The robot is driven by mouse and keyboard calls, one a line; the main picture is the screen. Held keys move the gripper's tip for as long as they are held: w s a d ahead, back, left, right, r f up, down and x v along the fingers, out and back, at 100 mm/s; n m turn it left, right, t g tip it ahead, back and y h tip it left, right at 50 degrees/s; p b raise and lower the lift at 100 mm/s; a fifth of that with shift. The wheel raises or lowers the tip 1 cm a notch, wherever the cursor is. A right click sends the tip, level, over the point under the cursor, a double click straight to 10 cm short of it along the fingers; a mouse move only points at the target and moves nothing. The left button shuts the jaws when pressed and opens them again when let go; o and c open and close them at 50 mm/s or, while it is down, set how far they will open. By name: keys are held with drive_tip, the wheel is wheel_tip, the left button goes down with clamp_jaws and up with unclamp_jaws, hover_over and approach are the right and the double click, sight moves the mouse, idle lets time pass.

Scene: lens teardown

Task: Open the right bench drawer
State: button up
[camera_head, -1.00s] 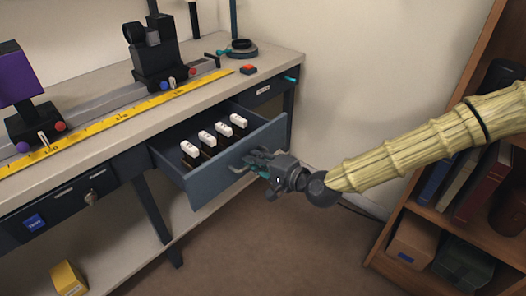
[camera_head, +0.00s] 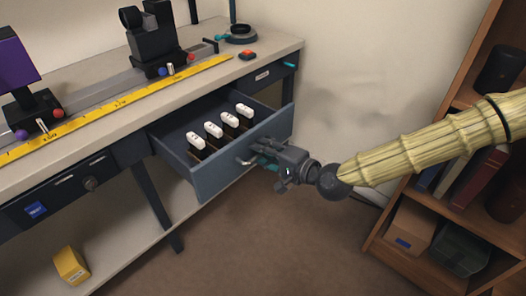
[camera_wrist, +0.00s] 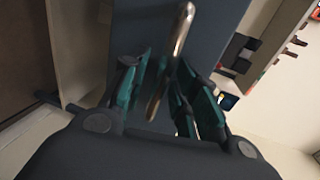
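The right bench drawer (camera_head: 228,170) is blue-grey and stands pulled well out from under the bench top. Several white-topped items (camera_head: 214,130) stand in a row inside it. Its metal bar handle (camera_head: 243,161) is on the drawer front. My gripper (camera_head: 262,156) is at this handle. In the wrist view, the handle (camera_wrist: 178,40) runs between the teal finger pads of my gripper (camera_wrist: 168,95), which are closed in around it. The exact contact of the pads is partly hidden.
The bench top (camera_head: 200,100) holds a rail with black mounts (camera_head: 150,45) and a yellow ruler (camera_head: 130,103). A wooden shelf (camera_head: 385,235) stands at the right. Floor in front of the drawer is clear.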

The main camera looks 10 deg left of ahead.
idle(0.3)
drive_tip(key=v, duration=1.2)
idle(0.5)
drive_tip(key=s+d+f+n+g+h, duration=0.1)
drive_tip(key=s+d+f+g+h, duration=0.1)
drive_tip(key=s+f, duration=0.5)
drive_tip(key=s+d+f+g+h, duration=0.1)
drive_tip(key=s+d+f+h, duration=0.1)
drive_tip(key=f, duration=0.9)
drive_tip(key=s+d+f+n+g+h, duration=0.1)
drive_tip(key=s+d+f+g+h, duration=0.1)
drive_tip(key=s+f, duration=0.5)
drive_tip(key=s+d+f+n+g+h, duration=0.2)
drive_tip(key=s+d+f+h, duration=0.2)
drive_tip(key=s+d+f, duration=0.4)
drive_tip(key=s+d+f+n+g+h, duration=0.1)
drive_tip(key=s+d+f+n+h, duration=0.15)
drive_tip(key=d+f, duration=0.55)
wheel_tip(320, 180, up, 26)
drive_tip(key=d+p, duration=0.2)
drive_tip(key=p, duration=2.2)
drive_tip(key=shift+s+m+h, duration=0.35)
drive_tip(key=shift+s+h, duration=0.05)
drive_tip(key=shift+h, duration=0.05)
